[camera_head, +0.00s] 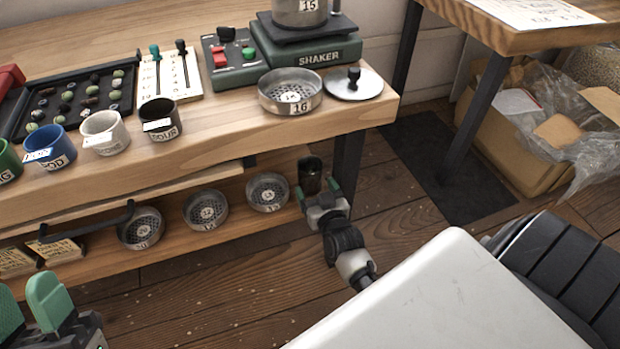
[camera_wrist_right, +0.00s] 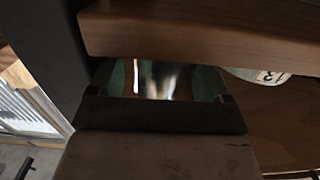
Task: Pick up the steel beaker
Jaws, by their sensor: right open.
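The steel beaker (camera_head: 309,170) looks like a dark, shiny upright cylinder at the right end of the lower shelf, under the bench top. My right gripper (camera_head: 317,191) is open just in front of it, with green fingertips pointing toward it. In the right wrist view a bright reflective surface, apparently the beaker (camera_wrist_right: 160,80), shows between the fingers of the right gripper (camera_wrist_right: 170,80). I cannot tell whether the fingers touch it. My left gripper (camera_head: 30,306) is open and empty at the lower left, partly cut off by the frame.
Several sieves stand on the lower shelf; the nearest (camera_head: 267,191) is just left of the beaker. The bench top (camera_head: 215,150) overhangs the shelf, and a dark bench leg (camera_head: 348,165) stands close on the right. Cups, a sieve pan (camera_head: 290,84) and a shaker (camera_head: 310,52) are above.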

